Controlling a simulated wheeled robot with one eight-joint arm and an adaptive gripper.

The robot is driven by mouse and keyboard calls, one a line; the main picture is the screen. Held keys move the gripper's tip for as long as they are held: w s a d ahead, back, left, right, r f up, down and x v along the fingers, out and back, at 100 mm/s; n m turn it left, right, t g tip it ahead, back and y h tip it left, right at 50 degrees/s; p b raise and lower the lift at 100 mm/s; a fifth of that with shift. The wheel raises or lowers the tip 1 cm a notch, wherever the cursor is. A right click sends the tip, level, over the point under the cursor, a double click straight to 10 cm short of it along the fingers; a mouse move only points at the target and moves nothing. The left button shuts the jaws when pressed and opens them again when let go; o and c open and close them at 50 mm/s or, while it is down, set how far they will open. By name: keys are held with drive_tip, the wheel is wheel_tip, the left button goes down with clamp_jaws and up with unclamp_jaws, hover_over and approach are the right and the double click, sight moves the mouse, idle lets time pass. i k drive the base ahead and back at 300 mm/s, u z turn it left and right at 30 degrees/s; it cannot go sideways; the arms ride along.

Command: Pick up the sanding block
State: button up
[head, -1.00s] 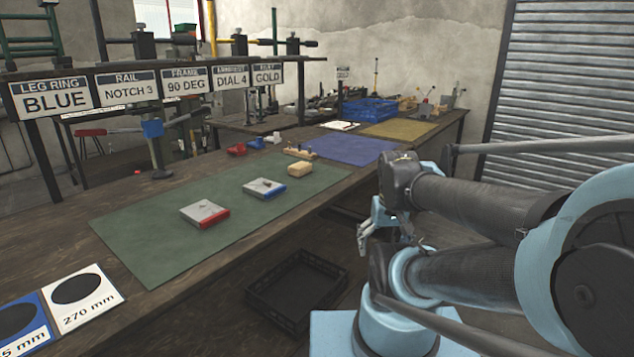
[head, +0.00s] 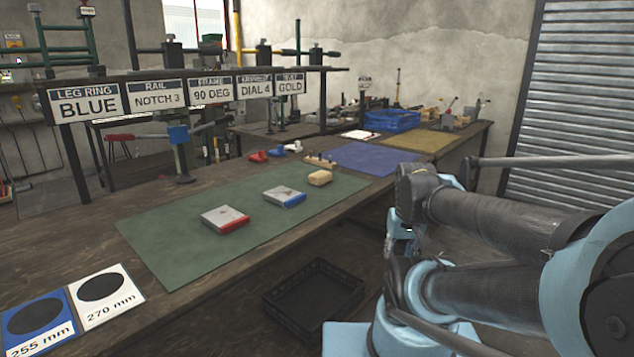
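A small tan block (head: 319,177), which looks like the sanding block, lies at the far right part of the green mat (head: 180,262) on the workbench. A grey plate with a blue edge (head: 284,196) lies just left of it, and a similar plate with a red edge (head: 225,219) lies nearer on the mat. My gripper (head: 401,240) hangs beyond the bench's right edge, away from the block, and is largely hidden by my arm. I cannot see its fingers well enough to tell open from shut.
A wooden piece with pegs (head: 320,162) and red and white small parts (head: 273,154) sit behind the block. A blue mat (head: 370,158) and blue crate (head: 391,120) are farther along. A black crate (head: 313,295) stands low beside the bench. Signs (head: 88,101) hang at left.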

sight(321, 177)
drive_tip(key=u, duration=2.35)
drive_tip(key=k, duration=1)
drive_tip(key=z, duration=1.85)
drive_tip(key=i, duration=1)
drive_tip(key=u, duration=0.05)
